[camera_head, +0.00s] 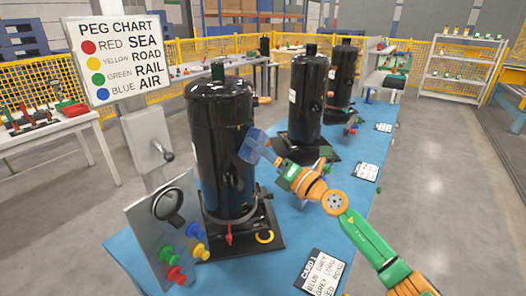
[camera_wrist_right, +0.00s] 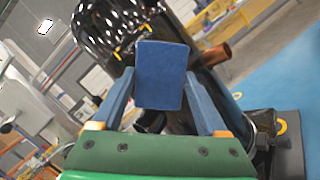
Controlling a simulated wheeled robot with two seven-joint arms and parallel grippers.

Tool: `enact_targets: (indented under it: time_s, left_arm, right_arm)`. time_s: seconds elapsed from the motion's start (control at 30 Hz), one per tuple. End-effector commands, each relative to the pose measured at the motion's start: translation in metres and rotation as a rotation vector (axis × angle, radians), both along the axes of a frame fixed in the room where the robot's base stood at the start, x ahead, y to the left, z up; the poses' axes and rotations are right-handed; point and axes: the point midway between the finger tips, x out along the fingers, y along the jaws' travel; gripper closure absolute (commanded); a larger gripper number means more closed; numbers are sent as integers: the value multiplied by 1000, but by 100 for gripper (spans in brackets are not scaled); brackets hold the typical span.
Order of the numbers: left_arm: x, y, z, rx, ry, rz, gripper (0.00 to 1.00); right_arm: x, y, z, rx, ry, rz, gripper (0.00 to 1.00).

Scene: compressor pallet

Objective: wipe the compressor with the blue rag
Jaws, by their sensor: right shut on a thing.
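The nearest black compressor (camera_head: 222,150) stands upright on a black base on the blue table. My right gripper (camera_head: 268,150) comes in from the right and is shut on the blue rag (camera_head: 254,145). The rag is at the compressor's right side, at mid-height; I cannot tell for sure whether it touches. In the right wrist view the rag (camera_wrist_right: 162,76) sits between the two blue fingers (camera_wrist_right: 162,100), with the compressor (camera_wrist_right: 120,25) behind it and a copper stub beside it. My left gripper is not in view.
Two more black compressors (camera_head: 307,95) (camera_head: 341,75) stand farther along the blue table (camera_head: 345,195). A peg chart sign (camera_head: 121,57) and a grey panel with coloured pegs (camera_head: 150,235) stand at the left. A printed card (camera_head: 321,272) lies at the front right.

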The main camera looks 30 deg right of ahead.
Motion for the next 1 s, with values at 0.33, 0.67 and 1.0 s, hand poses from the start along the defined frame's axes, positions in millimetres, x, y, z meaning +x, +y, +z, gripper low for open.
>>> enact_targets:
  time_s: [0.33, 0.67, 1.0]
  left_arm:
    - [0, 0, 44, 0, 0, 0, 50]
    - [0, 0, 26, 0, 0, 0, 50]
    - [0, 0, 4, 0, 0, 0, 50]
  right_arm:
    - [-2, -1, 42, 0, -1, -1, 68]
    - [1, 1, 22, 0, -1, -1, 68]
    - [3, 2, -3, 0, 0, 0, 68]
